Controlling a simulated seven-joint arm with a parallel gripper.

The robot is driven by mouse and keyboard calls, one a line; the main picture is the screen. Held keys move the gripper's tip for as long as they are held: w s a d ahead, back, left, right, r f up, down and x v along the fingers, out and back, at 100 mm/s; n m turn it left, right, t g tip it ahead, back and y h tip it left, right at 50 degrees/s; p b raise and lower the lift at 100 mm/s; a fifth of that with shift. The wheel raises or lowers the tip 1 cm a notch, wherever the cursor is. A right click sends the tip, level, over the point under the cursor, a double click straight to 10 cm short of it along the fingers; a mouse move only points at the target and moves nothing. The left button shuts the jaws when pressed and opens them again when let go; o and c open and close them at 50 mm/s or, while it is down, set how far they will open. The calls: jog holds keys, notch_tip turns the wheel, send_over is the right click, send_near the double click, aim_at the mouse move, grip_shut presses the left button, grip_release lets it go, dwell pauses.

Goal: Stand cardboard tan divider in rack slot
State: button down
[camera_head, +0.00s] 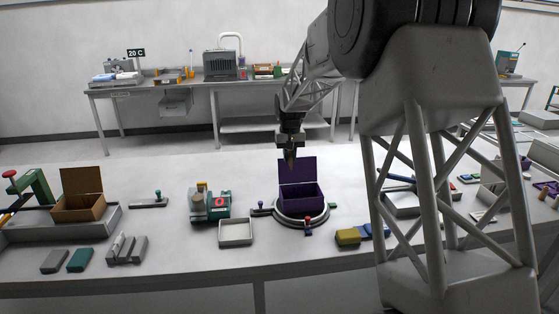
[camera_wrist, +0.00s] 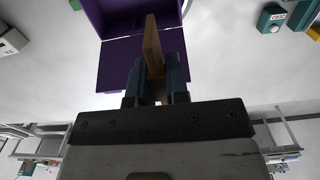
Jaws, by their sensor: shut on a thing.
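My gripper (camera_head: 290,150) hangs pointing down just behind and above the open purple box (camera_head: 301,195). In the wrist view its teal fingers (camera_wrist: 155,76) are shut on a thin tan divider (camera_wrist: 153,44). The divider sticks out past the fingertips, seen nearly edge-on, with the purple box (camera_wrist: 117,62) beyond it. In the head view the divider (camera_head: 289,163) is a small tan piece below the fingers, above the box's raised lid. A grey slotted block (camera_head: 127,250), which looks like the rack, stands at the front left with a pale plate upright in it.
The purple box sits on a round turntable (camera_head: 302,222) with small coloured knobs around it. A white tray (camera_head: 236,232), a teal machine (camera_head: 210,205) and an olive block (camera_head: 348,237) are close by. A brown open box (camera_head: 80,207) stands at the left. Table between has some free room.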

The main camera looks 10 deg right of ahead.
jog(key=a+f, duration=0.2)
jog(key=a, duration=1.2)
send_near(131, 241)
jog(key=shift+s+d+r, duration=0.3)
jog(key=shift+s, duration=0.3)
jog(key=shift+s+d+r, duration=0.25)
jog(key=shift+s+r, duration=0.05)
jog(key=shift+s, duration=0.3)
jog(key=shift+f, duration=0.25)
jog(key=shift+f, duration=3.65)
jog(key=shift+f, duration=0.55)
jog(key=c, duration=0.7)
grip_release()
